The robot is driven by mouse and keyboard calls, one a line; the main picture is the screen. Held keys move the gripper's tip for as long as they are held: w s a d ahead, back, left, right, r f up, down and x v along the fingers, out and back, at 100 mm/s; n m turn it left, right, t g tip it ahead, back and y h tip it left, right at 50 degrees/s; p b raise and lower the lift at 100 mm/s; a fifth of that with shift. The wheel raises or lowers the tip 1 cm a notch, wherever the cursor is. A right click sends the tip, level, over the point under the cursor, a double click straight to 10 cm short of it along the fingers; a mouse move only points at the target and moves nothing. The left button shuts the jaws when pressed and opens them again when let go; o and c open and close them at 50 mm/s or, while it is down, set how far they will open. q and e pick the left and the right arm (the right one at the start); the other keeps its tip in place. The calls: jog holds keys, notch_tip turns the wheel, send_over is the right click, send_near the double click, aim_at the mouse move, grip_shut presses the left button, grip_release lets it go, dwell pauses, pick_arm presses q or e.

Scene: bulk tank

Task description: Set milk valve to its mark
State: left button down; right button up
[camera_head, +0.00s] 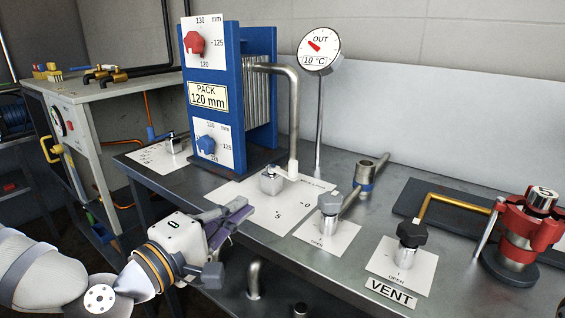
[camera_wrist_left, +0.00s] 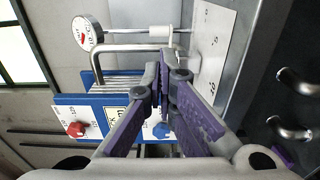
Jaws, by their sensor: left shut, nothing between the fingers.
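No label naming the milk valve is readable. A valve with a pale square knob (camera_head: 271,180) stands on a large white scale plate (camera_head: 252,211) at the bench's middle, under a bent steel pipe. The plate carries marks and a "0"; the knob's exact setting is too small to read. In the left wrist view the plate (camera_wrist_left: 215,45) is at the upper right. My left gripper (camera_head: 238,213) is shut and empty, beside the bench's front edge, left of and nearer than the plate, apart from the knob. Its purple fingers (camera_wrist_left: 165,88) show in the wrist view. My right gripper is out of view.
The blue plate pack (camera_head: 228,60) stands behind, with a red knob (camera_head: 194,43) and a blue knob (camera_head: 206,145). A dial gauge (camera_head: 319,48) rises behind.

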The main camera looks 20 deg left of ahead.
aim_at(295, 172)
pick_arm(q)
jog(key=x, duration=0.4)
jog(key=b+x, duration=0.1)
jog(key=x, duration=0.8)
jog(key=shift+w+d, duration=0.1)
jog(key=shift+d, duration=0.25)
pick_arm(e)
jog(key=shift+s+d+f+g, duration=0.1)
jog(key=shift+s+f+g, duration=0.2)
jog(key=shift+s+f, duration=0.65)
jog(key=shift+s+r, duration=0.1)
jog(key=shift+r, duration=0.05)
pick_arm(q)
jog(key=shift+w+d+f+b, duration=0.1)
jog(key=shift+w+d+b, duration=0.3)
jog(key=shift+w+d, duration=0.3)
jog(key=shift+a, duration=0.1)
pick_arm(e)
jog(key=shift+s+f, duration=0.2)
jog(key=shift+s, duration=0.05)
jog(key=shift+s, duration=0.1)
